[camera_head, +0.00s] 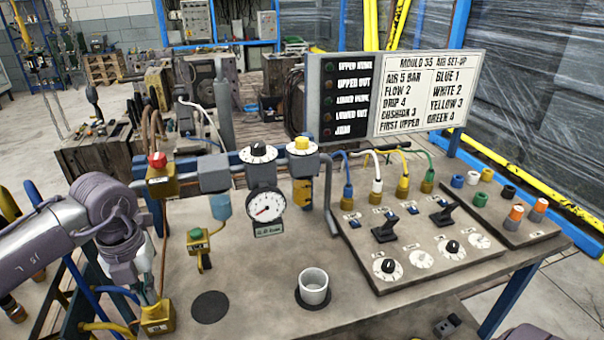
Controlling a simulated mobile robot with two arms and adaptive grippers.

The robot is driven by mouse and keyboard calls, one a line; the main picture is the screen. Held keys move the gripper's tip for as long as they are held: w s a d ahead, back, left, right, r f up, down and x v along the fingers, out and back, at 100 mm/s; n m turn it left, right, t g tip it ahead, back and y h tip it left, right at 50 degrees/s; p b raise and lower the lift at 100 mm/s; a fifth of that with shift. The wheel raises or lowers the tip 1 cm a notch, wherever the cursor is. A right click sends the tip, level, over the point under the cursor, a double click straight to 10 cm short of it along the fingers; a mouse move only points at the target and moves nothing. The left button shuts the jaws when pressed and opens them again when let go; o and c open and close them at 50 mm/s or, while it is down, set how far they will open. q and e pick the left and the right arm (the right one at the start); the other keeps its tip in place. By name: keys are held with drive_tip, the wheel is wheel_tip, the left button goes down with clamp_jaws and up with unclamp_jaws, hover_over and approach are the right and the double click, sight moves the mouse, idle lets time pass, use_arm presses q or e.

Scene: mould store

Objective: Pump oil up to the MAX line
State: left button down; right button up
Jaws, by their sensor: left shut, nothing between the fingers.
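My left gripper (148,292) comes in from the left, pointing down. It is shut and empty, just above a brass-coloured block (158,319) at the bench's left front; I cannot tell whether they touch. A yellow-bodied unit (302,192) with a yellow-topped knob (302,143) hangs at the right end of the air line; it may be the oiler. A pale blue bowl (220,206) hangs further left, with a round dial gauge (265,207) between them. No MAX line or oil level is readable. Dark grey parts at the bottom right edge may be my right gripper (446,326), mostly cut off.
A grey cup (314,286) stands on a dark disc on the bench (255,300). A control panel (440,240) with switches, dials and coloured hoses fills the right. A set-up board (430,95) stands behind. A green-topped brass fitting (197,240) is at the left.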

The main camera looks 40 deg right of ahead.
use_arm(q)
drive_tip(key=shift+r+p, duration=0.9)
drive_tip(key=shift+r, duration=1.2)
drive_tip(key=shift+f+b, duration=1.5)
drive_tip(key=shift+f, duration=0.3)
drive_tip(key=shift+r, duration=0.15)
drive_tip(key=shift+r+p, duration=0.75)
drive_tip(key=shift+r, duration=0.9)
wheel_tip(320, 180, up, 6)
drive_tip(key=p, duration=0.2)
drive_tip(key=shift+p, duration=0.35)
